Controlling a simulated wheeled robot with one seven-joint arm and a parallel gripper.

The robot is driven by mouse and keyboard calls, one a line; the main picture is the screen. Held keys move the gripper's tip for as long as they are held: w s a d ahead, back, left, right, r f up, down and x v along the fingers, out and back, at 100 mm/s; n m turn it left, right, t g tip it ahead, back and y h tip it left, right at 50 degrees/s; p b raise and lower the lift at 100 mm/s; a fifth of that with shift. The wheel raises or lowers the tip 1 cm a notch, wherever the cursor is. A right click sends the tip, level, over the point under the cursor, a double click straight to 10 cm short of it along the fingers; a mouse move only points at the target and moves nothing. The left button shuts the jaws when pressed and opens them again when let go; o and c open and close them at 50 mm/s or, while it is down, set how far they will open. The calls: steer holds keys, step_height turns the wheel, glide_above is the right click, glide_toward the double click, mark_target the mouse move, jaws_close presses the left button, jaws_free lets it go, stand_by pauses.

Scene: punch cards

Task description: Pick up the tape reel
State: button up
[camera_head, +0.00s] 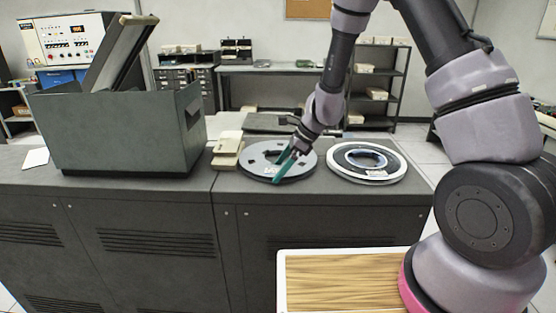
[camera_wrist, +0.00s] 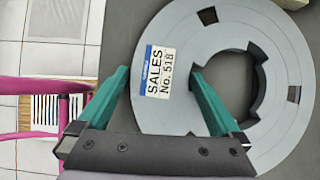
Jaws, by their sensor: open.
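A grey tape reel (camera_head: 252,160) lies flat on the dark cabinet top, below my gripper (camera_head: 284,165). In the wrist view the same reel (camera_wrist: 215,48) carries a label reading "SALES No. 518". My gripper (camera_wrist: 160,76) is open, with green fingers on either side of the reel's ring. The left finger shows just outside the outer edge and the right finger over the central hole. I cannot tell whether either touches the reel. A second reel (camera_head: 341,171), white and black, lies flat to the right.
A large grey-green open box (camera_head: 120,135) stands on the cabinet top (camera_head: 222,187) at left. Beige boxes (camera_head: 227,150) are stacked just left of the grey reel. A wood-grained tray (camera_head: 340,282) with a white rim is at the front. Shelves and benches stand behind.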

jaws_close()
steer(key=shift+r, duration=0.1)
step_height(320, 180, up, 10)
stand_by(0.6)
jaws_free()
steer(key=shift+d, duration=0.1)
